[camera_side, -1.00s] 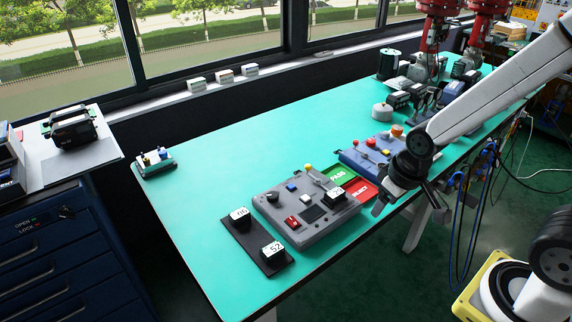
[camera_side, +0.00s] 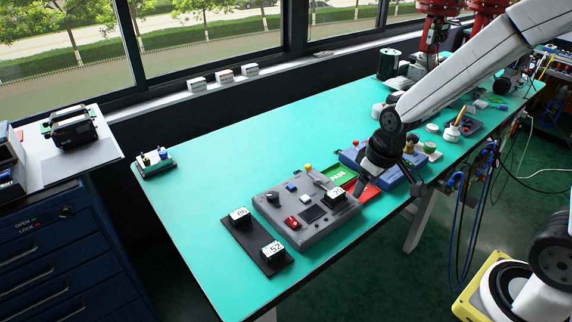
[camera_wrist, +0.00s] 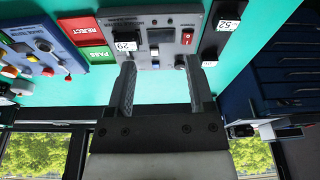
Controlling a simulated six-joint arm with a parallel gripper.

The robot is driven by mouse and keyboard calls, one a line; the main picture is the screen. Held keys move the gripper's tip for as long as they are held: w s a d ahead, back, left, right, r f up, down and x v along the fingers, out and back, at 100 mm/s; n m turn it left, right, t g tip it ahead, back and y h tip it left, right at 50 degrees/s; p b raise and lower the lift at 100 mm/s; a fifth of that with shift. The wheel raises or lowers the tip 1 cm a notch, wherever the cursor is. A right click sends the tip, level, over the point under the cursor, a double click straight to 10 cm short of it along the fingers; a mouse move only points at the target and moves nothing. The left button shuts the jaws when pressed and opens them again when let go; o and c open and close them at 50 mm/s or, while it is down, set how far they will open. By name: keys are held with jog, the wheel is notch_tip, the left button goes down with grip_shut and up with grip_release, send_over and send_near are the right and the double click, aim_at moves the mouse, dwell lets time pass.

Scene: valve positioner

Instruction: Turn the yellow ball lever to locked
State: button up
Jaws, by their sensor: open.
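The yellow ball lever (camera_side: 308,167) stands at the back edge of the grey panel (camera_side: 322,222), with the ball on top. I cannot make out the lever in the wrist view, nor read any position marks. My gripper (camera_side: 362,186) hangs to the right of the lever, over the red and green pads, apart from the lever. In the wrist view my gripper (camera_wrist: 160,68) has its fingers wide apart with nothing between them. The grey panel (camera_wrist: 165,24) lies beyond the fingertips there.
A block marked 29 (camera_side: 337,194) sits on the grey panel, near a red switch (camera_side: 292,222). A black strip (camera_side: 242,232) with two numbered blocks lies left. A blue panel (camera_side: 349,158) and the green PASS pad (camera_side: 337,175) lie right.

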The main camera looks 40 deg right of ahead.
jog(key=w+d+f+n+y, duration=0.1)
jog(key=w+d+f+n, duration=0.1)
jog(key=w, duration=0.6)
jog(key=w+d+f+n, duration=0.1)
jog(key=w+d, duration=0.2)
jog(key=w, duration=0.4)
jog(key=n+y, duration=0.2)
jog(key=n, duration=0.3)
send_near(308, 165)
jog(key=shift+a+f+t, duration=0.25)
jog(key=shift+f+t, duration=0.05)
jog(key=shift+f, duration=0.85)
jog(key=shift+f, duration=0.1)
jog(key=shift+x, duration=3.8)
jog(key=shift+w, duration=0.1)
grip_shut()
